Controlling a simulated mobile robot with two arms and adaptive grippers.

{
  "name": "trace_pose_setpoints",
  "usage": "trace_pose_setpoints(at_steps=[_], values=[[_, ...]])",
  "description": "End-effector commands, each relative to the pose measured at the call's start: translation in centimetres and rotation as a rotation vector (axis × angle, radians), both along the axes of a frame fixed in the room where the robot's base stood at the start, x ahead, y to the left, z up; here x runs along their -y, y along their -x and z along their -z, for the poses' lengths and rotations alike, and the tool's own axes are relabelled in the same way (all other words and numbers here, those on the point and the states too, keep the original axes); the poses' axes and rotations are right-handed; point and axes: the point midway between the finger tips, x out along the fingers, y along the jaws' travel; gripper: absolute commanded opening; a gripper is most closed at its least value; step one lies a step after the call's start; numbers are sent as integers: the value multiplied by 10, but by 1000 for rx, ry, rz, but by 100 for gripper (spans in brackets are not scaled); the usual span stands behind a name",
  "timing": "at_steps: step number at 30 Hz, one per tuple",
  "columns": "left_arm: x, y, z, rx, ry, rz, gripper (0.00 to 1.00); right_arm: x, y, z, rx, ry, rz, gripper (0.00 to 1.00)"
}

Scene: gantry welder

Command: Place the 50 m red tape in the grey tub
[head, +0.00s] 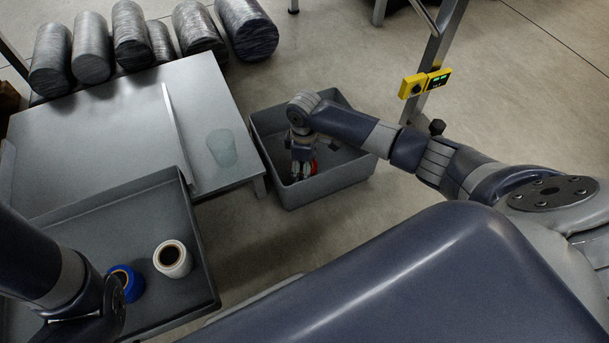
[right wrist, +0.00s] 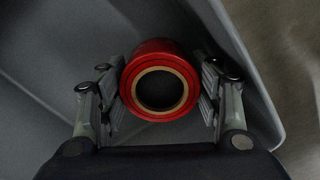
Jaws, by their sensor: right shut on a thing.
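The red tape (right wrist: 160,52) is a roll with a tan core, held between the fingers of my right gripper (right wrist: 160,90) in the right wrist view. In the head view, my right gripper (head: 304,168) reaches down inside the grey tub (head: 350,175), and a bit of the red tape (head: 314,167) shows beside it. The tub also shows around the roll in the right wrist view (right wrist: 50,50). I cannot tell whether the roll touches the tub floor. My left arm comes in at the lower left of the head view; its fingers are not visible.
A dark tray (head: 120,220) at lower left holds a white roll (head: 173,259) and a blue roll (head: 127,282). A metal post with a yellow device (head: 425,84) stands right of the tub.

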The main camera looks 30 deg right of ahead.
Motion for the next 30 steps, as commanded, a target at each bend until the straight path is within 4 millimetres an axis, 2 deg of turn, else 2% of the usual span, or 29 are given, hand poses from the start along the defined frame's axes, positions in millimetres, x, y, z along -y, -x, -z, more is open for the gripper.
trace_pose_setpoints(at_steps=[1,5,17,18,19,30], values=[[0,0,11,2,0,0,17,0,0,13,-1,0,0,31],[0,0,22,1,0,0,17,0,0,30,-1,0,0,31],[0,1,20,2,0,0,17,0,0,32,-1,-1,0,31],[0,1,20,2,0,0,17,0,0,33,-1,-1,0,61],[0,1,20,2,0,0,17,0,0,33,0,0,0,67],[0,1,21,2,-1,1,17,0,0,31,-1,1,0,67]])
